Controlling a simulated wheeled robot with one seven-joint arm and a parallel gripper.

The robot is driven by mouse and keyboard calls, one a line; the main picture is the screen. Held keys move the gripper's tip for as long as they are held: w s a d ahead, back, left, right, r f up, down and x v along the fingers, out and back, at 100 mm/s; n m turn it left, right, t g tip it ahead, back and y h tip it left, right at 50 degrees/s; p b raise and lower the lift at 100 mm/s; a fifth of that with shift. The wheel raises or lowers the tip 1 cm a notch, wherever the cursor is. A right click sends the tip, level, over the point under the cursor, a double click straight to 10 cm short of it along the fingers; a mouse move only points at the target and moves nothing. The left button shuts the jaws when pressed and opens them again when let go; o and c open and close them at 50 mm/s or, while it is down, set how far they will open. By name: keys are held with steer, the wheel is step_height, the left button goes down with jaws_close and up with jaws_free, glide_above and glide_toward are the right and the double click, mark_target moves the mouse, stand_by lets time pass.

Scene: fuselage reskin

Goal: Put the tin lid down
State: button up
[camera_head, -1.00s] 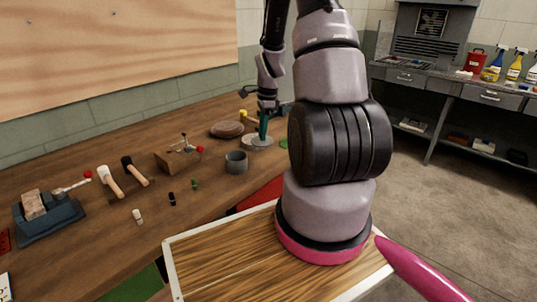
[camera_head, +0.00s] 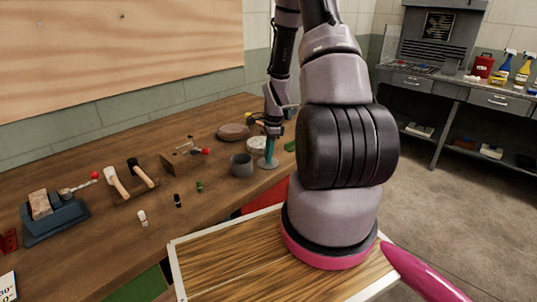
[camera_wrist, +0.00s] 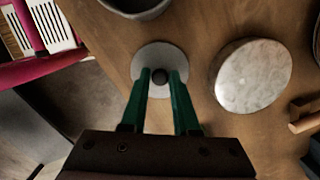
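The tin lid is a flat grey disc (camera_head: 268,164) with a dark knob; it also shows in the wrist view (camera_wrist: 160,52). My gripper (camera_wrist: 160,76) has its two green fingers on either side of the knob, shut on it. The gripper also shows in the head view (camera_head: 269,149), pointing down over the wooden bench. The lid is level, near the bench's front edge; whether it touches the bench top or hangs just above is unclear. A round tin with a pale, shiny top (camera_wrist: 253,76) stands beside the lid, apart from it.
A grey cup (camera_head: 241,165) stands close to the lid on its left. A brown round object (camera_head: 233,132) lies farther back. Mallets (camera_head: 116,184), a vise (camera_head: 54,216) and small bottles are on the left. Bare bench (camera_head: 95,257) lies toward the front left.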

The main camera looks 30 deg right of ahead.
steer(key=shift+o, duration=1.2)
step_height(320, 180, up, 22)
steer(key=s+a+n+t, duration=0.2)
steer(key=n, duration=0.2)
steer(key=s+a+r+n+t, duration=0.2)
steer(key=s+a+r+n, duration=0.3)
steer(key=s+r, duration=0.4)
steer(key=s+a+r+n+t, duration=0.2)
steer(key=s+a+r+n, duration=0.4)
steer(key=r, duration=0.5)
steer(key=s+n, duration=0.1)
steer(key=s, duration=0.1)
steer(key=shift+s+a+r+n+t+y, duration=0.2)
steer(key=shift+s+a+n+t+y, duration=0.1)
steer(key=shift+s+t, duration=0.1)
